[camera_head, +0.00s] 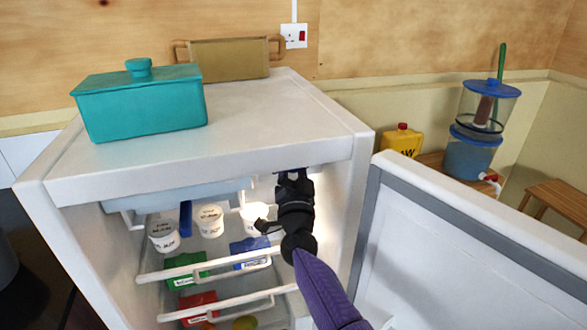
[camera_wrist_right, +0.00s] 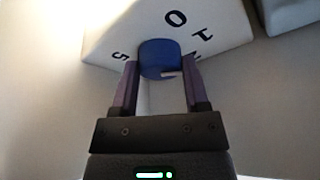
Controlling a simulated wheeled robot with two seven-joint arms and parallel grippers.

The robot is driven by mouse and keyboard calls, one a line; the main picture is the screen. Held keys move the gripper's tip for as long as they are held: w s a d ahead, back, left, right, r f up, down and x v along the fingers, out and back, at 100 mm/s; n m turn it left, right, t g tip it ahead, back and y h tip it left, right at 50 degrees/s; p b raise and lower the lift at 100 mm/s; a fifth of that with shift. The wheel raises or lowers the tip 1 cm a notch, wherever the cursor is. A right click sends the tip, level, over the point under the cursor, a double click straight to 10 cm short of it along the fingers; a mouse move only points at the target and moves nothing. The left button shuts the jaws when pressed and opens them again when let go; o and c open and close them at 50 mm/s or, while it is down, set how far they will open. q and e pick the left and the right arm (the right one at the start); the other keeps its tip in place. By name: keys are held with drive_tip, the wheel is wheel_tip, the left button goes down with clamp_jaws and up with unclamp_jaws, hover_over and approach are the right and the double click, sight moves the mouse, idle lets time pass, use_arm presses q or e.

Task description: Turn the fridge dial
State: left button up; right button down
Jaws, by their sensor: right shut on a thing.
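The fridge (camera_head: 205,166) stands open in the head view, with its door (camera_head: 460,260) swung out to the right. In the right wrist view the dial (camera_wrist_right: 160,56) is a blue round knob on a white housing (camera_wrist_right: 112,32) with dark letters and marks around it. My right gripper (camera_wrist_right: 160,75) has its two purple fingers on either side of the knob and is shut on it. In the head view my right gripper (camera_head: 293,178) reaches up under the fridge's top inside, and the dial is mostly hidden there. My left gripper is in neither view.
A teal lidded box (camera_head: 140,105) and a tan tray (camera_head: 228,58) stand on top. A yellow container (camera_head: 402,141) and a water dispenser (camera_head: 475,145) stand at right.

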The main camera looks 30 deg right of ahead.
idle(0.3)
drive_tip(key=shift+c, duration=0.4)
unclamp_jaws()
drive_tip(key=p+v, duration=0.1)
drive_tip(key=v, duration=0.9)
drive_tip(key=shift+p, duration=0.35)
